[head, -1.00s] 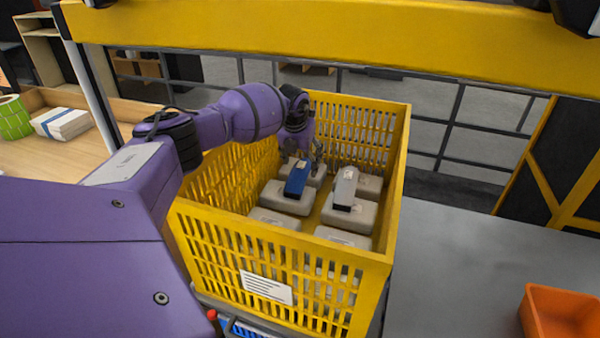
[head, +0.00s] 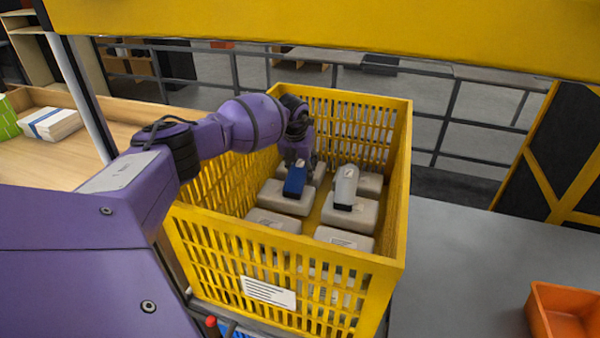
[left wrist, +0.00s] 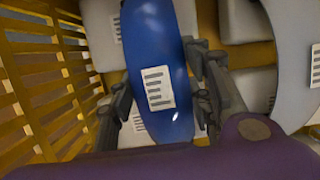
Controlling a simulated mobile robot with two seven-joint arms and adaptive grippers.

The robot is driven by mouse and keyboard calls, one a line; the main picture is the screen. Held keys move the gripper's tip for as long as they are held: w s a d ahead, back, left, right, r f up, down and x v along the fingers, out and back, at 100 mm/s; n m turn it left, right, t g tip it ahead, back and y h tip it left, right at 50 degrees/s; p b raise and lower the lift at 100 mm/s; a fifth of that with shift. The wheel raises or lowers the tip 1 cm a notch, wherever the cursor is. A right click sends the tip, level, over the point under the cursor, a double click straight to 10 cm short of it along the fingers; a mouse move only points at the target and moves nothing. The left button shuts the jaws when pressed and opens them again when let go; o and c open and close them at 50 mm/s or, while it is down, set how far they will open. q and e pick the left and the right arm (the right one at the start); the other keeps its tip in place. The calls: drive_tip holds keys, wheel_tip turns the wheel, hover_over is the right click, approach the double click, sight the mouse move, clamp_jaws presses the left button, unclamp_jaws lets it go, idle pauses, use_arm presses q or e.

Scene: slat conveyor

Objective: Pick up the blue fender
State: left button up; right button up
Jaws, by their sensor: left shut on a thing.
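The blue fender (head: 295,180) lies on a pale block inside the yellow crate (head: 408,130). It is long and curved, with a white barcode label, and fills the middle of the left wrist view (left wrist: 150,45). My left gripper (head: 299,158) reaches down into the crate at the fender's far end. In the left wrist view its fingers (left wrist: 160,105) stand on both sides of the fender and are shut on it. A grey fender (head: 345,187) lies to the right of the blue one. My right gripper is not in view.
Several pale blocks (head: 345,238) cover the crate floor. The crate's slatted walls stand close around my left arm. A yellow beam (head: 330,35) crosses above. An orange bin (head: 565,312) is at the lower right, with bare grey surface (head: 460,260) between.

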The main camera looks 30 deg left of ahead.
use_arm(q)
drive_tip(key=shift+c, duration=0.9)
